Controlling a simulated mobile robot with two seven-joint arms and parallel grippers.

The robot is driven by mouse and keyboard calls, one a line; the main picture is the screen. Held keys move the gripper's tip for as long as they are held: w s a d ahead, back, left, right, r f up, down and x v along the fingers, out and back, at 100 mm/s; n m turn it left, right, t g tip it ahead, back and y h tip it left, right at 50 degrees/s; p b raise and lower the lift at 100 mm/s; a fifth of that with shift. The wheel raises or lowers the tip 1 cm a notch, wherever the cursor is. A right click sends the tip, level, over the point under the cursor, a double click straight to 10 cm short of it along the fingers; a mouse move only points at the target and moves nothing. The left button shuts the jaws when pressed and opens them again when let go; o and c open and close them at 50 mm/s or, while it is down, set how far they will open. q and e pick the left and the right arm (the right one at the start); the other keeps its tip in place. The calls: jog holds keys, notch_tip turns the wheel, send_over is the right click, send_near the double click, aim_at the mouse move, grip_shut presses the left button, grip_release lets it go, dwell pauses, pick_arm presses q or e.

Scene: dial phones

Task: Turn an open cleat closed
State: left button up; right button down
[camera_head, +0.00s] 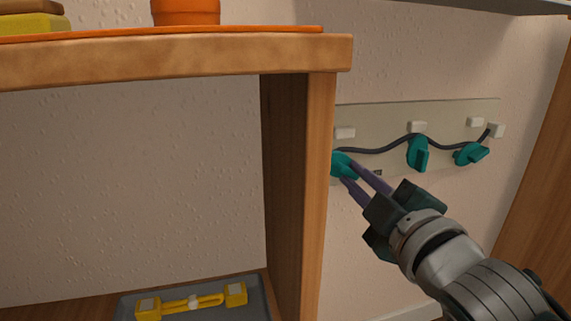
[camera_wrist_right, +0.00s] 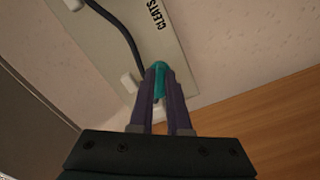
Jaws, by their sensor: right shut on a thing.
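A pale board (camera_head: 440,112) on the wall carries several teal cleats and a dark cord. The left cleat (camera_head: 341,166) is partly hidden by the wooden post and my fingers. The middle cleat (camera_head: 418,153) stands near upright, and the right cleat (camera_head: 471,153) is tilted sideways. My right gripper (camera_head: 350,172) is shut on the left cleat. In the right wrist view, that cleat (camera_wrist_right: 159,70) shows between the two purple fingers (camera_wrist_right: 160,92), beside the cord (camera_wrist_right: 128,40). I cannot tell whether it is open or closed. My left gripper is not in view.
A wooden shelf unit's post (camera_head: 318,190) stands just left of my right gripper. A grey tray (camera_head: 255,305) with a yellow handset (camera_head: 195,302) lies low at the left. An orange pot (camera_head: 186,12) sits on top.

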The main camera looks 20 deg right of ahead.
jog(key=m+p, duration=0.3)
jog(key=m, duration=0.3)
jog(key=m+p, duration=0.1)
jog(key=m, duration=0.2)
jog(key=shift+a+m, duration=0.1)
jog(key=shift+m, duration=0.2)
jog(key=shift+f+m+p, duration=0.1)
jog(key=shift+m+p, duration=0.4)
jog(key=shift+m, duration=0.7)
jog(key=c, duration=0.9)
grip_release()
